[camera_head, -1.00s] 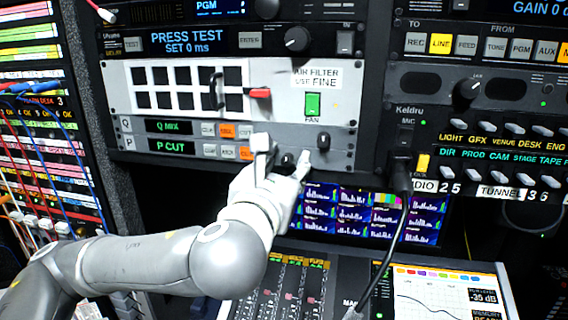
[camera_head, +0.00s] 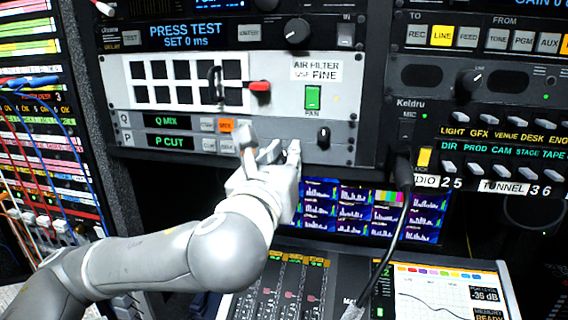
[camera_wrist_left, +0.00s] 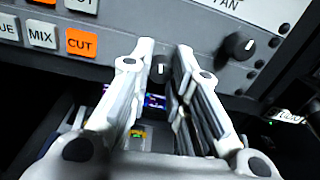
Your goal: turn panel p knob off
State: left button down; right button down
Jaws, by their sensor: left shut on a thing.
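Panel P is the lower row of the grey rack unit, with the green display "P CUT" (camera_head: 168,144). My left gripper (camera_head: 270,145) is in front of this row, right of its buttons. In the left wrist view, the small dark panel P knob (camera_wrist_left: 160,70) with a pale mark sits between the fingertips of the left gripper (camera_wrist_left: 162,57), and the gripper is shut on it. The fingers largely hide the knob in the head view. In the wrist view the orange CUT button (camera_wrist_left: 81,43) is lit. My right gripper is not in view.
A second dark knob (camera_head: 323,137) is close to the right of the fingers; it also shows in the wrist view (camera_wrist_left: 240,46). Above are a green fan switch (camera_head: 313,97) and a red handle (camera_head: 260,86). A black cable (camera_head: 395,235) hangs right. A mixing desk (camera_head: 335,275) lies below.

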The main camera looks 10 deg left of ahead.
pick_arm(q)
jog(key=n+b, duration=0.1)
jog(key=n, duration=0.4)
jog(key=shift+f+n+b, duration=0.1)
jog(key=shift+n+b, duration=0.25)
jog(key=shift+n, duration=0.05)
jog(key=n+b, duration=0.1)
jog(key=n, duration=0.5)
jog(key=shift+d, duration=0.1)
jog(key=n+b, duration=0.2)
jog(key=n, duration=1)
jog(key=shift+y, duration=0.4)
jog(key=shift+n, duration=0.4)
jog(key=c, duration=1.3)
grip_release()
jog(key=shift+c, duration=0.2)
jog(key=shift+r, duration=0.2)
jog(key=shift+s, duration=0.1)
